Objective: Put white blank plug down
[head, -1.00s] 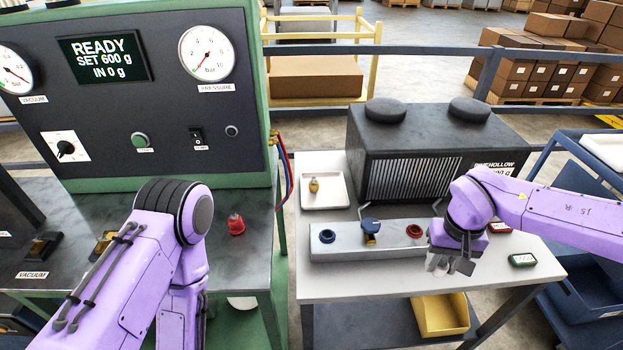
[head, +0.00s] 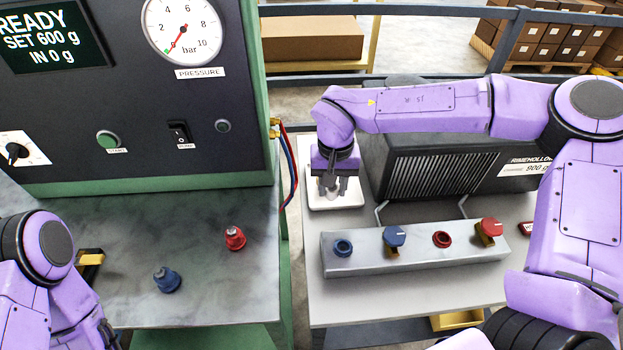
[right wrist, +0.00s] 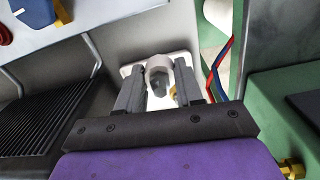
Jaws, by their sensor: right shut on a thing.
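My right gripper (head: 333,188) is shut on the white blank plug (right wrist: 158,66), pointing down over the small white tray (head: 350,198) at the left of the trolley top. In the right wrist view the pale plug sits between the two grey fingers, with the tray (right wrist: 188,60) behind it. A brass fitting (right wrist: 174,93) partly shows in the tray beside the plug. I cannot tell whether the plug touches the tray. My left arm is at the lower left of the head view; its gripper is out of sight.
The grey manifold (head: 400,262) with blue and red ports and handles stands in front of the tray. The dark ribbed unit (head: 450,165) is to the tray's right. A red fitting (head: 235,238) and a blue fitting (head: 167,280) stand on the left bench. Hoses (head: 290,170) hang between.

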